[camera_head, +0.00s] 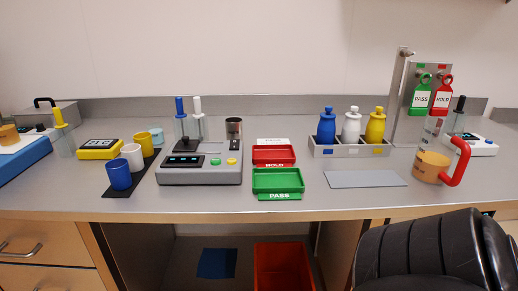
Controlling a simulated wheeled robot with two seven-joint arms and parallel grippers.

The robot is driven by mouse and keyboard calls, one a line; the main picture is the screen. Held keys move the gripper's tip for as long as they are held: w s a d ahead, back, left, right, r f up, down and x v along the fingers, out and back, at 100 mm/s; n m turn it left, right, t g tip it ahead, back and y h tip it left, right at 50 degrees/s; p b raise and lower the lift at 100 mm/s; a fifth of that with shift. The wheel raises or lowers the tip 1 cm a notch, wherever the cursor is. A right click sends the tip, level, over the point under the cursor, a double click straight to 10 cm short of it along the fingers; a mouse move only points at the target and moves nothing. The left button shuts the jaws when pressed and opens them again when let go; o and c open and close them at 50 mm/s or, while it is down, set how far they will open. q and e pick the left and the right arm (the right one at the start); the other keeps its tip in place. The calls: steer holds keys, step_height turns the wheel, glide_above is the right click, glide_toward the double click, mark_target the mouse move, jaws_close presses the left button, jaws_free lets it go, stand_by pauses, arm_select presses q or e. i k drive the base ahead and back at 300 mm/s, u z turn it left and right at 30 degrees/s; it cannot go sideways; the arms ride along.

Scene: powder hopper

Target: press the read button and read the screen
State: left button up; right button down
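A grey instrument (200,178) stands on the bench left of centre. Its small dark screen (184,161) shows faint cyan characters too small to read. Right of the screen are a yellow round button (231,161) and a green round button (216,161); I cannot read any label that tells which is the read button.
A red HOLD tray (274,163) and green PASS tray (278,194) stand close right of the instrument. Several cups (118,175) stand close left on a dark strip. A bottle rack (350,150) is further right.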

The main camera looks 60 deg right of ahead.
mark_target(216, 161)
steer(key=z, duration=0.65)
steer(key=i, duration=0.55)
steer(key=z, duration=0.6)
